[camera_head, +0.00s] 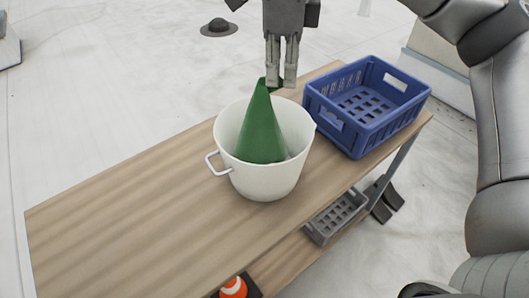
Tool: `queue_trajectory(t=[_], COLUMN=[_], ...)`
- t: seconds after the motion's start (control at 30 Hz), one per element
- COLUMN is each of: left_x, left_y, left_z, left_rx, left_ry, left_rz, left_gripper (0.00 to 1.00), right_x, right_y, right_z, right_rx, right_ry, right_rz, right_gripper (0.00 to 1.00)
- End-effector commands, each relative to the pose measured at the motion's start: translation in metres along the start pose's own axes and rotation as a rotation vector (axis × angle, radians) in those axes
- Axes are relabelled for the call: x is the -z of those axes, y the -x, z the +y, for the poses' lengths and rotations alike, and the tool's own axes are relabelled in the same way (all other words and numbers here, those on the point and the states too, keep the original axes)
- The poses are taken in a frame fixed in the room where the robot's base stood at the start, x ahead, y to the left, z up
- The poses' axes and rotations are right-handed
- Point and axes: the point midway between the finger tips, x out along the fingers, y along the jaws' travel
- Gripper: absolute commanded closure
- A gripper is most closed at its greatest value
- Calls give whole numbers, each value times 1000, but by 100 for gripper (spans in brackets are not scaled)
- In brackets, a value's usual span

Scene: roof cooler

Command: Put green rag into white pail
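The white pail (262,184) stands upright on the wooden tabletop, with its wire handle hanging at the left side. The green rag (262,134) hangs in a cone shape, its lower part inside the pail and its peak above the rim. My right gripper (281,82) points down above the back of the pail, its fingers close together at the rag's peak and shut on it. The rag's lower edge is partly hidden by the pail's front wall. My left gripper is out of view.
A blue crate (340,132) stands on the table right of the pail. The tabletop (130,220) is bare at left. A grey basket (335,216) and an orange-and-white object (233,289) sit below the top. A dark round object (218,28) lies on the roof behind.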

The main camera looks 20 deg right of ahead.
Motion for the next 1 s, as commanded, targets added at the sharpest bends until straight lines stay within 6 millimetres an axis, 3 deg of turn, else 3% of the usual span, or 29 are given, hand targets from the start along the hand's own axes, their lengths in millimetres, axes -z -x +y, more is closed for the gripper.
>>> queue_trajectory(t=[0.67, 1.0], left_x=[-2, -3], left_y=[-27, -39], left_z=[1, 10], left_rx=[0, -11], left_ry=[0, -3], left_rz=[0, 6], left_gripper=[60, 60], right_x=[0, 0], right_y=[-36, -54], right_z=[0, 0], right_rx=[0, 0], right_ry=[-1, -1], right_rz=[-1, -1], right_gripper=[100, 100])
